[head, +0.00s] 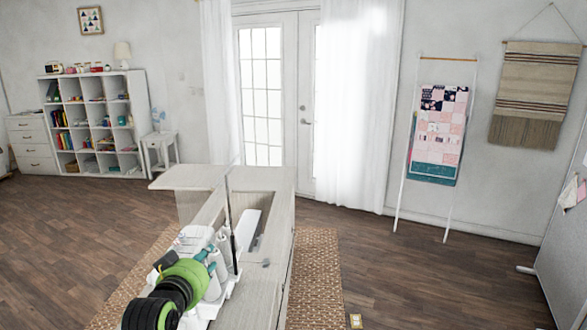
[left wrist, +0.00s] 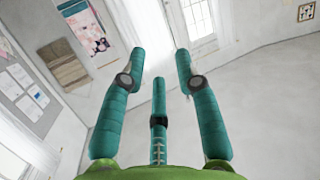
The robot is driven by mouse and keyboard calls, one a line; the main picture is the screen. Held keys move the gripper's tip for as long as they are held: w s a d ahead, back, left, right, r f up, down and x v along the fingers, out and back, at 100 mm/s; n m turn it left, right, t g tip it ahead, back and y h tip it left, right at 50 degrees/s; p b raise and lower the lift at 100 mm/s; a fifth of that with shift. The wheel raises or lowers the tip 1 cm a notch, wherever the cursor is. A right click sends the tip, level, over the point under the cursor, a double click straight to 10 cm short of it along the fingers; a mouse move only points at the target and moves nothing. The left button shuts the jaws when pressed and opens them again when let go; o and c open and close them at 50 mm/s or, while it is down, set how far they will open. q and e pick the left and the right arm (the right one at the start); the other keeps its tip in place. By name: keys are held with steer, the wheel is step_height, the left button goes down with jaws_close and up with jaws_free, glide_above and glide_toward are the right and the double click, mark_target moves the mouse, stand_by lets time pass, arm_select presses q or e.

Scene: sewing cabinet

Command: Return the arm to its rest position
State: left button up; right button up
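My left arm, green and black, comes in low left of centre in the head view. Its teal left gripper (head: 208,254) shows only in small part over the cabinet, among white objects. In the left wrist view the left gripper (left wrist: 158,62) has its three teal fingers spread apart with nothing between them. The wrist camera looks toward the walls and curtains, tilted. My right gripper is in neither view.
The pale wooden sewing cabinet (head: 262,290) stands open in front of me on a woven rug (head: 316,270). White items (head: 216,285), not clear in shape, crowd its left side by my arm. Wooden floor (head: 420,280) to the right is mostly clear. A quilt ladder (head: 402,190) leans on the back wall.

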arm_select(q)
steer(key=s+f+m+g, duration=0.1)
steer(key=s+f+g, duration=0.4)
steer(key=s+f, duration=1)
steer(key=s+d+f+m+g, duration=0.1)
steer(key=s+f+g, duration=0.2)
steer(key=s+f, duration=0.55)
steer(key=s+d+f+m+g, duration=0.1)
steer(key=s+f+g, duration=0.25)
steer(key=s, duration=1.05)
step_height(320, 180, down, 26)
steer(key=s+g+b, duration=0.1)
steer(key=s+b, duration=0.1)
steer(key=b, duration=0.1)
steer(key=s+a+f+g+b, duration=0.1)
steer(key=s+a+f+b, duration=0.1)
steer(key=s+f, duration=1.3)
steer(key=shift+a+y, duration=0.3)
steer(key=shift+a, duration=0.3)
steer(key=shift+g, duration=0.25)
steer(key=shift+s, duration=0.1)
